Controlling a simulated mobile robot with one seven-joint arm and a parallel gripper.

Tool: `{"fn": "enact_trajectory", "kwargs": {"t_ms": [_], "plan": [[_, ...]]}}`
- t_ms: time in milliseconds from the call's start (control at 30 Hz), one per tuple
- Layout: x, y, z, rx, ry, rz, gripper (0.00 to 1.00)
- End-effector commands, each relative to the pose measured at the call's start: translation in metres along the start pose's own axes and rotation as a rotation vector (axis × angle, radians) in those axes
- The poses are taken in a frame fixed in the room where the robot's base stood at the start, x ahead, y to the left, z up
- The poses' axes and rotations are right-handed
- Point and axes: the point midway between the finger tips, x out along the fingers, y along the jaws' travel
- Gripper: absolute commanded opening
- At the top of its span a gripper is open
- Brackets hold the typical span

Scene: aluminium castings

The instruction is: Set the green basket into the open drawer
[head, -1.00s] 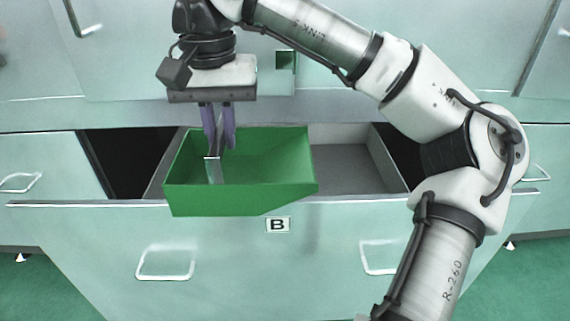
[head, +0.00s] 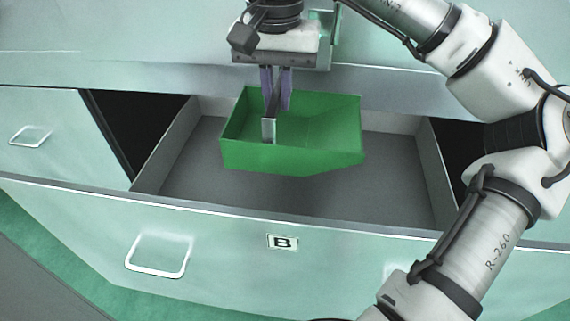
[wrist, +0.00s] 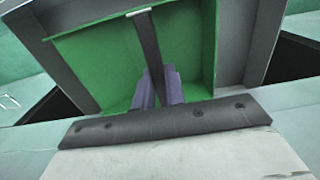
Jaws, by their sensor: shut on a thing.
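The green basket (head: 320,158) is an open box with a slanted corner and a grey upright strip (head: 269,131) inside. My gripper (head: 275,108) is shut on that strip, its purple fingers reaching down into the basket. The open drawer (head: 200,178) is grey inside and marked B on its front. In the head view the basket appears over the drawer's interior, toward the back; I cannot tell whether its bottom touches the drawer floor. In the wrist view the basket (wrist: 90,62) fills the middle, with the fingers (wrist: 159,88) at the strip.
The drawer's front edge (head: 330,224) and side walls (head: 170,140) surround the basket. Bare drawer floor shows left, right and in front of it. The cabinet front (head: 120,65) rises behind. Dark gaps (head: 135,125) lie outside the drawer walls.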

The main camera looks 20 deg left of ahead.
Motion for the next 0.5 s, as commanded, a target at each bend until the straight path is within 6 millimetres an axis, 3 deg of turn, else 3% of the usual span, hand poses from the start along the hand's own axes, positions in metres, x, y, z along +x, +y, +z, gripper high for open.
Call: {"fn": "enact_trajectory", "kwargs": {"t_ms": [100, 300, 500], "plan": [[0.036, 0.001, 0.001, 0.000, -0.001, 0.001, 0.00], [0.084, 0.000, 0.001, -0.001, -0.001, 0.000, 0.00], [0.105, 0.000, 0.000, 0.001, 0.000, -0.001, 0.00]]}}
